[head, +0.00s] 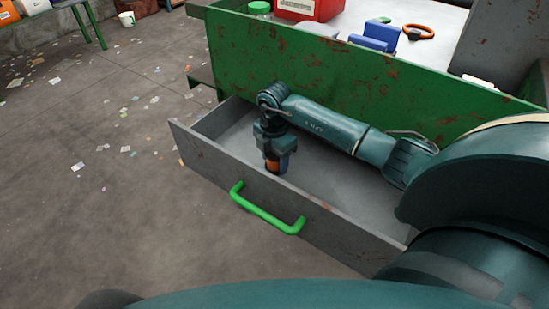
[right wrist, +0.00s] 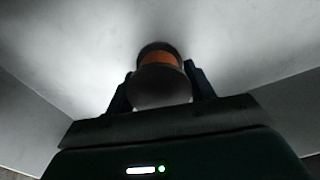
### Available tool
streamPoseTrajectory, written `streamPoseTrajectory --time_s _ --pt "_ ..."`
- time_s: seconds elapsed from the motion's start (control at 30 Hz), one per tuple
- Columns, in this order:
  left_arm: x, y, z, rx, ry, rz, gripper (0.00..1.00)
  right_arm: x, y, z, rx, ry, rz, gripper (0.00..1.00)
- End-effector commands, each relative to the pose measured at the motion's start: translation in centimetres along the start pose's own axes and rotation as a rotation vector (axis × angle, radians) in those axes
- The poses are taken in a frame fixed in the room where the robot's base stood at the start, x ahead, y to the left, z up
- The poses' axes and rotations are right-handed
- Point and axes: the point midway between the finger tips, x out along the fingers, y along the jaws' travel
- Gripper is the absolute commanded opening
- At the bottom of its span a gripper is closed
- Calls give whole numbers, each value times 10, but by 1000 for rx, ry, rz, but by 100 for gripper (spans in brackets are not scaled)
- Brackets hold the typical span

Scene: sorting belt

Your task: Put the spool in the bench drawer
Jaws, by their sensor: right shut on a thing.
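The bench drawer (head: 330,180) is grey, pulled open, with a green handle (head: 262,212) on its front. My right gripper (head: 272,163) points down inside the drawer, close behind its front wall. It is shut on the spool (head: 271,167), which shows as a small orange and dark piece between the fingers. In the right wrist view the spool (right wrist: 160,85) has dark flanges and an orange middle, with a finger on each side. I cannot tell whether the spool touches the drawer floor. My left gripper is not in view.
The green bench (head: 300,60) stands behind the drawer. On its top are a red box (head: 308,8), blue blocks (head: 378,38), an orange ring (head: 418,32) and a green-lidded jar (head: 259,8). The floor (head: 110,215) at left has scattered paper scraps and free room.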

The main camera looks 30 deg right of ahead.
Motion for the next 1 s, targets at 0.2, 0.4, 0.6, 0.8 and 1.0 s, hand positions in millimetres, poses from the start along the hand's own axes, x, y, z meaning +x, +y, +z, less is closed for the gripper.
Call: streamPoseTrajectory --time_s 0.2,0.4,0.6,0.8,1.0 --pt "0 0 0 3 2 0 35 3 0 0 1 0 0 54" --pt "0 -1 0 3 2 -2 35 2 0 0 1 0 0 71" --pt "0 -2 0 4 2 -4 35 2 0 0 1 0 0 75" --pt "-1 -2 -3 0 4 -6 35 -6 0 0 1 -1 1 75" --pt "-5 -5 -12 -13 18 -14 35 -43 1 1 0 -2 4 75"
